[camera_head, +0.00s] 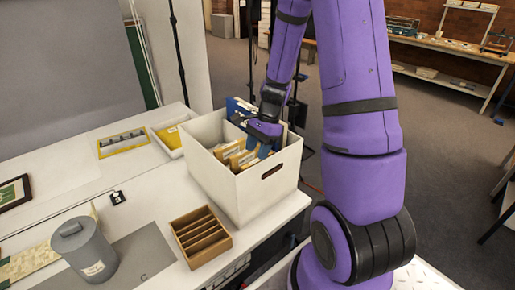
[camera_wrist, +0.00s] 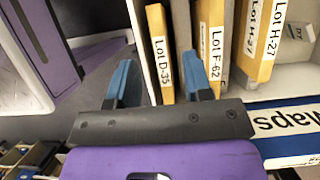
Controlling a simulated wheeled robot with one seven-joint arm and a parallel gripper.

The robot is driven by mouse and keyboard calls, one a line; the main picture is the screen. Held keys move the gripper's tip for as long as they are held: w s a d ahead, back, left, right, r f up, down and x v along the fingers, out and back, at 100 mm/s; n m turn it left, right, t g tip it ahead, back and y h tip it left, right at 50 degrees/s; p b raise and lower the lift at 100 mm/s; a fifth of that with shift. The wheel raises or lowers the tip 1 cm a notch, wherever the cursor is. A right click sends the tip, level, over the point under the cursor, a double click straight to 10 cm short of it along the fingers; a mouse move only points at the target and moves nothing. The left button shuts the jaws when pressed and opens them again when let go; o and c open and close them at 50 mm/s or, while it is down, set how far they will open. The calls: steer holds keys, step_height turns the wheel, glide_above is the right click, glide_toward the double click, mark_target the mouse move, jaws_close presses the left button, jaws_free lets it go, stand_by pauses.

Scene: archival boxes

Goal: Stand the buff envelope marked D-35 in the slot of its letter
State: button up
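The buff envelope marked Lot D-35 (camera_wrist: 161,60) stands on edge in a white box (camera_head: 243,198), nearest the box wall at left in the wrist view. My gripper (camera_wrist: 158,82) is open, its two blue fingers spread on either side of the D-35 envelope's line. The right finger lies between D-35 and the envelope marked Lot F-62 (camera_wrist: 211,45). I cannot tell whether either finger touches D-35. An envelope marked Lot H-27 (camera_wrist: 262,35) stands farther right. In the head view my gripper (camera_head: 264,148) reaches down into the box and partly hides its contents.
A blue-and-white item marked Maps (camera_wrist: 288,128) is beside the envelopes. On the table are a slotted wooden rack (camera_head: 201,237), a grey lidded canister (camera_head: 84,250), a grey mat marked C (camera_head: 150,262), a yellow-edged frame (camera_head: 123,143) and a white tray (camera_head: 172,151).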

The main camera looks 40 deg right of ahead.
steer(key=a+v, duration=0.2)
steer(key=v, duration=0.9)
steer(key=a+r+v, duration=0.1)
steer(key=a+v, duration=0.1)
steer(key=v, duration=0.9)
steer(key=shift+r, duration=0.3)
steer(key=shift+s, duration=0.1)
steer(key=s+a+r+n+t+h, duration=0.2)
steer(key=s+a+r+n, duration=0.1)
steer(key=s+a+n, duration=0.4)
steer(key=s+a+r+n+t+h, duration=0.2)
steer(key=s+a+n+t, duration=0.1)
steer(key=s+a+n, duration=0.5)
steer(key=s+n, duration=0.2)
steer(key=s, duration=0.1)
steer(key=shift+s+r, duration=0.2)
steer(key=shift+r, duration=0.15)
